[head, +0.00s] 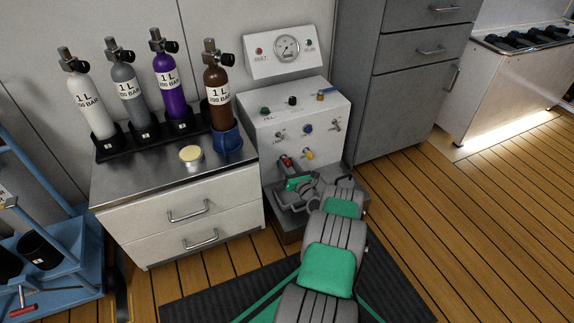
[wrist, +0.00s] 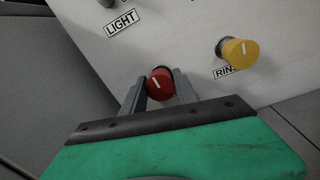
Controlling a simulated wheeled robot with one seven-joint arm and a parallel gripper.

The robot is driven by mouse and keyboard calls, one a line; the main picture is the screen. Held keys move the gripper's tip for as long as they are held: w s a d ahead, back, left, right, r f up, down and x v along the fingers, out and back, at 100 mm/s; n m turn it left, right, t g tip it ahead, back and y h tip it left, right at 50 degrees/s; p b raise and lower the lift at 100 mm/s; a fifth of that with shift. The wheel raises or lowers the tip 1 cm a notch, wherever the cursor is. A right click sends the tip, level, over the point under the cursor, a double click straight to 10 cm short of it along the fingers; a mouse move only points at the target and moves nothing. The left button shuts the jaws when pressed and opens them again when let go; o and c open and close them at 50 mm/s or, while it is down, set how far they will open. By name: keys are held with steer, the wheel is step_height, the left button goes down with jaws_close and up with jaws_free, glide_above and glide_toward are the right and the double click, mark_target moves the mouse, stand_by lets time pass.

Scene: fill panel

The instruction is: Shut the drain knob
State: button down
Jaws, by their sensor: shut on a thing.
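A red knob with a white pointer line (wrist: 160,83) sits on the panel's white front face in the wrist view. My gripper (wrist: 159,86) has a finger on each side of this knob and is shut on it. Its pointer line leans slightly left of upright. Any label for the red knob is hidden behind my gripper, so I cannot read whether it is the drain knob. In the head view my gripper (head: 287,163) reaches the lower front of the white panel (head: 262,150), and red shows at its tip.
A yellow knob (wrist: 238,53) with a partly hidden label starting "RIN" is right of the red knob. A "LIGHT" label (wrist: 121,23) is at upper left. A counter with several gas bottles (head: 128,88) stands left of the panel, and grey drawers (head: 410,90) stand right.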

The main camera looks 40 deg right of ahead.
steer(key=shift+m, duration=0.4)
steer(key=c, duration=1)
jaws_free()
steer(key=shift+o, duration=0.2)
steer(key=p+v, duration=0.2)
steer(key=v, duration=0.5)
steer(key=shift+s+p, duration=0.35)
steer(key=shift+p, duration=0.05)
steer(key=shift+a, duration=0.1)
